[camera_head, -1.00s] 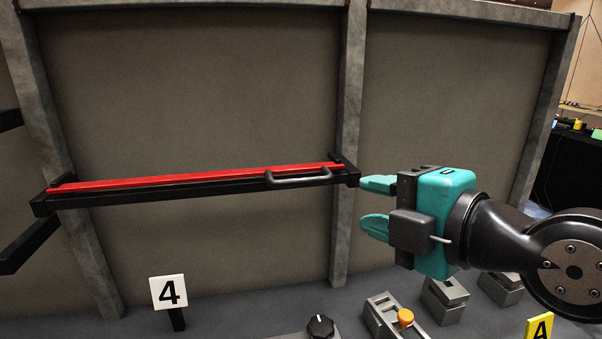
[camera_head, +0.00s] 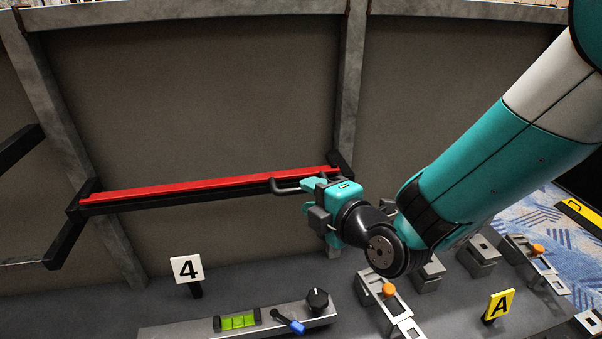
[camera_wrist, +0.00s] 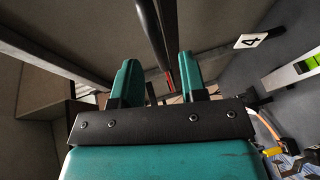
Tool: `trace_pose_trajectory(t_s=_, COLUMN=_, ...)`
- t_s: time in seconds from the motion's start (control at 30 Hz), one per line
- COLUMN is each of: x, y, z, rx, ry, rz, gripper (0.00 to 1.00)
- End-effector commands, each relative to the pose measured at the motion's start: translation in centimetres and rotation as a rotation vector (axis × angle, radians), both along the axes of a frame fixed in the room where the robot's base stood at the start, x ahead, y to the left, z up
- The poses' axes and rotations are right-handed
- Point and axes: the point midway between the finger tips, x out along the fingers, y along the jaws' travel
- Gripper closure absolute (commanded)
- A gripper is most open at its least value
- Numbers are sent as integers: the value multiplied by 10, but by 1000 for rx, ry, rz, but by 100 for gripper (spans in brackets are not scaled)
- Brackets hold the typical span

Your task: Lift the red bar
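The red bar (camera_head: 210,189) runs nearly level across the grey wall panel in the head view, on top of a black rail (camera_head: 150,205). A black handle (camera_head: 288,190) sticks out near its right end. My gripper (camera_head: 307,196) is at the handle's right end, coming from the right, with its teal fingers apart. In the wrist view the open fingers (camera_wrist: 158,68) stand either side of a dark bar, likely the handle (camera_wrist: 153,35), with a bit of red behind it. I cannot tell whether either finger touches it.
Black brackets hold the rail's ends, with grey posts (camera_head: 345,90) beside them. Below stand a number 4 sign (camera_head: 187,268), a grey console with a green level (camera_head: 237,322) and black knob (camera_head: 318,298), metal blocks with orange knobs, and a yellow A sign (camera_head: 498,305).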

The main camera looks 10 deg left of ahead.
Motion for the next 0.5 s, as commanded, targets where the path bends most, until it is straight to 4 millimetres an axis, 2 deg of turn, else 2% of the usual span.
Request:
trace_pose_trajectory(t_s=0.2, x=19, y=23, z=-4, rx=-1, ry=1, rz=1, gripper=61)
trace_pose_trajectory(t_s=0.5, x=25, y=29, z=-8, rx=0, ry=0, rz=0, gripper=61)
